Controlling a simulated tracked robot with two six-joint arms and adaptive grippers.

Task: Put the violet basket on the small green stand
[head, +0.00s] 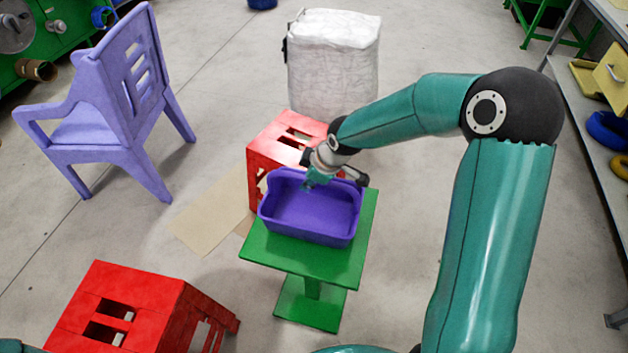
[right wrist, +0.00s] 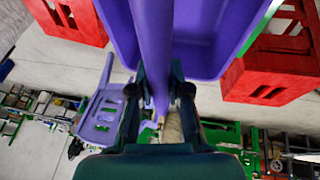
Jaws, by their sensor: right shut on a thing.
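The violet basket (head: 311,210) is at the top of the small green stand (head: 345,262) in the head view, upright and empty. Its base appears to rest on the stand top, though I cannot fully see the contact. My right gripper (head: 313,182) is at the basket's far rim, shut on it. In the right wrist view the basket's rim (right wrist: 155,50) runs between the two fingers of the gripper (right wrist: 160,100), and the basket's wall (right wrist: 208,45) shows beyond. My left gripper is not in view.
A red crate-like stool (head: 275,143) stands just behind the green stand. Another red stool (head: 125,300) is at the front left. A lilac chair (head: 115,110) is at the left, and a white wrapped block (head: 333,65) stands at the back. A shelf with blue and yellow items is at right.

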